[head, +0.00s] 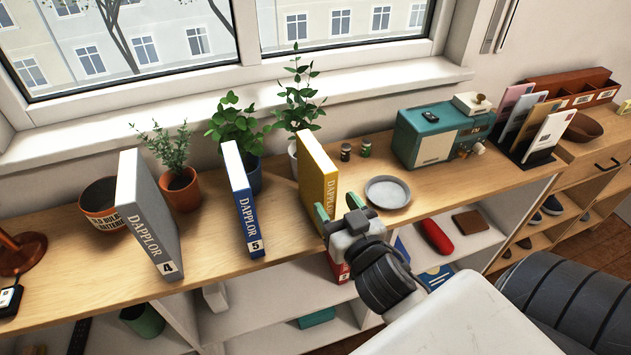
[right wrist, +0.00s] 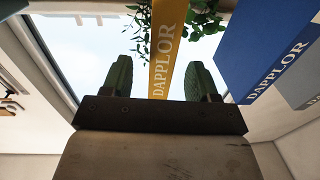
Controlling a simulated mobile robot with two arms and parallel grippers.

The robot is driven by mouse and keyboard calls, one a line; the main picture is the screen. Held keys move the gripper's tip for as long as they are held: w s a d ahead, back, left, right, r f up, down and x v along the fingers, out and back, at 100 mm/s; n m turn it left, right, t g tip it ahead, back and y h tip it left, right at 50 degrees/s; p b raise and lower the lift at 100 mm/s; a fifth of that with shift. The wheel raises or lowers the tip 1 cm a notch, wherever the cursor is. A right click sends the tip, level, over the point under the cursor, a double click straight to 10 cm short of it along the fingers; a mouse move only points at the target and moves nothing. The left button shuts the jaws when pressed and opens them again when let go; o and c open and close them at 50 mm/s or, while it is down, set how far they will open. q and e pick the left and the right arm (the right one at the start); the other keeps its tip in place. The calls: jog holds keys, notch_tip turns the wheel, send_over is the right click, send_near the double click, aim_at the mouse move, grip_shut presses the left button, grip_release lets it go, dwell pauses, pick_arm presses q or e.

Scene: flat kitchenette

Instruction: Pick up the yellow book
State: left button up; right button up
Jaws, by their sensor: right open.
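The yellow book (head: 318,181) stands upright on the wooden shelf top, its lettered spine facing me. My right gripper (head: 338,220) is open at the lower part of its spine. In the right wrist view, the yellow book (right wrist: 168,50) rises between the two green fingertips of the right gripper (right wrist: 160,78), with a gap on each side. The gripper hides the bottom of the spine in the head view. My left gripper is not in view.
A blue book (head: 243,200) and a grey book (head: 150,215) stand upright to the left. Potted plants (head: 180,185) are behind them. A grey plate (head: 388,192) and a teal radio (head: 440,135) are to the right. Lower shelves hold a red case (head: 436,236).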

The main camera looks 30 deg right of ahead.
aim_at(322, 186)
jog(key=w, duration=0.2)
jog(key=w+p, duration=0.1)
jog(key=w, duration=0.1)
jog(key=w+p, duration=0.1)
jog(key=w, duration=0.1)
jog(key=shift+d+r, duration=0.2)
jog(key=shift+d, duration=0.15)
jog(key=shift+s, duration=0.1)
jog(key=shift+c, duration=1)
grip_shut()
